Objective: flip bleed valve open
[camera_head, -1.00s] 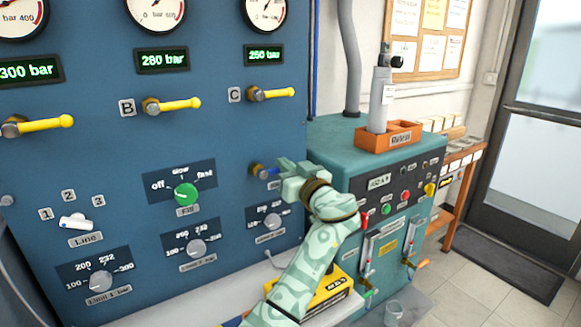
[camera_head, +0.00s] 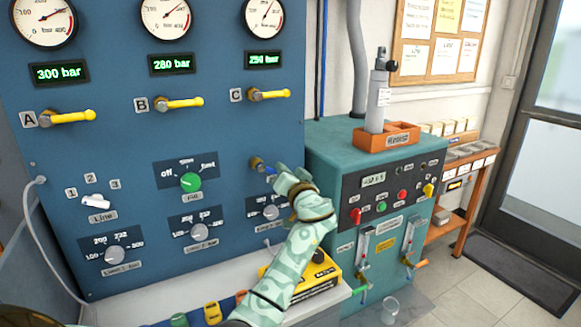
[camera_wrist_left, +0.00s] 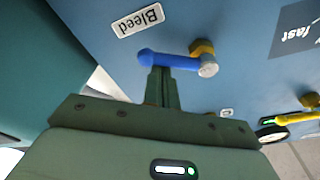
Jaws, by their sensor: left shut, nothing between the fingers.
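The bleed valve has a brass body (camera_head: 257,163) and a short blue lever (camera_head: 269,169) on the blue panel, below the yellow valve C. In the left wrist view the blue lever (camera_wrist_left: 175,61) lies roughly level, running left from its brass body (camera_wrist_left: 202,47), with the "Bleed" label (camera_wrist_left: 137,20) above it. My left gripper (camera_head: 279,172) is at the lever. Its fingers (camera_wrist_left: 160,75) are shut with nothing between them, and the tips are right at the lever's underside in that view, near its free end. I cannot tell for certain whether they touch. My right gripper is not in view.
A teal cabinet (camera_head: 345,150) stands close to the right of the valve. Yellow valve levers A (camera_head: 75,117), B (camera_head: 180,103) and C (camera_head: 270,95) sit higher on the panel. A green fill knob (camera_head: 190,182) is to the left. A yellow case (camera_head: 325,272) lies below my arm.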

